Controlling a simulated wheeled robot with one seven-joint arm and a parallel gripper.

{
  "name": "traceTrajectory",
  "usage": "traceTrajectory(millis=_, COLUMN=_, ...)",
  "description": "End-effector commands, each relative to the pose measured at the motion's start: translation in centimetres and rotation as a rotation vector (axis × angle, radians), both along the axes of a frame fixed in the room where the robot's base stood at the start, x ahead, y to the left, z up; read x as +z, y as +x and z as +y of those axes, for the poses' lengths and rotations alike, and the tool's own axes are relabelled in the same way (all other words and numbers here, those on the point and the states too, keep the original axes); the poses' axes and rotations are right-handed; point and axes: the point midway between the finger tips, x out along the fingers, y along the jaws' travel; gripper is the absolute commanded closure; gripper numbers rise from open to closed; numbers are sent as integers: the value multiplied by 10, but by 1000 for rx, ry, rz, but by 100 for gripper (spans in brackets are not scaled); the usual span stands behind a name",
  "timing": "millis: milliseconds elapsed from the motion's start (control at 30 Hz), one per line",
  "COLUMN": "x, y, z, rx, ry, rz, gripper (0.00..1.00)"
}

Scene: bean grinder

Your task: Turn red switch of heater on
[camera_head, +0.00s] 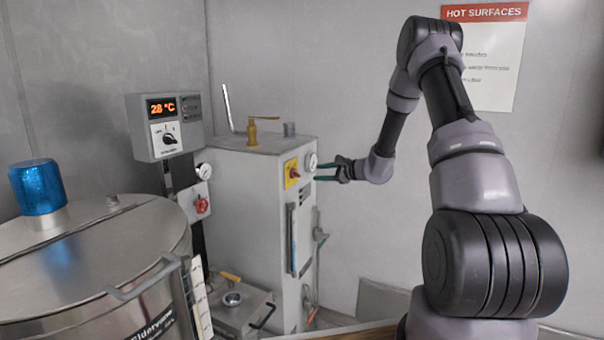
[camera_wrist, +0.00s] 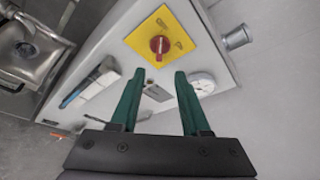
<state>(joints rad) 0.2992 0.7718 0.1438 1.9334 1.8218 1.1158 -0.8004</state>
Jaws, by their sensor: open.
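The heater (camera_head: 246,205) is a tall white-grey cabinet in the middle of the head view. Its red rotary switch (camera_head: 294,173) sits on a yellow plate (camera_head: 288,181) high on the front. In the wrist view the red switch (camera_wrist: 160,45) is near the top centre on the yellow plate (camera_wrist: 176,28). My gripper (camera_wrist: 154,76) has two green fingers, open and empty, pointing toward the switch. The fingertips lie a little below the switch in that view and appear apart from it. In the head view my gripper (camera_head: 327,170) is just right of the heater's front.
A round gauge (camera_wrist: 202,83) is close to the right finger, and a pipe stub (camera_wrist: 237,37) stands farther right. Another red switch (camera_head: 202,205) is on a box left of the heater, below a temperature display (camera_head: 161,107). A large metal drum (camera_head: 90,265) fills the lower left.

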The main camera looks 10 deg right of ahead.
Motion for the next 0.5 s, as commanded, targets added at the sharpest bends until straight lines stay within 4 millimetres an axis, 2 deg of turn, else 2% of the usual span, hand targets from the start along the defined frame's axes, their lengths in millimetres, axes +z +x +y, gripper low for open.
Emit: traceTrajectory(millis=500, x=-23, y=66, z=52, rx=4, ry=-1, rz=1, gripper=54)
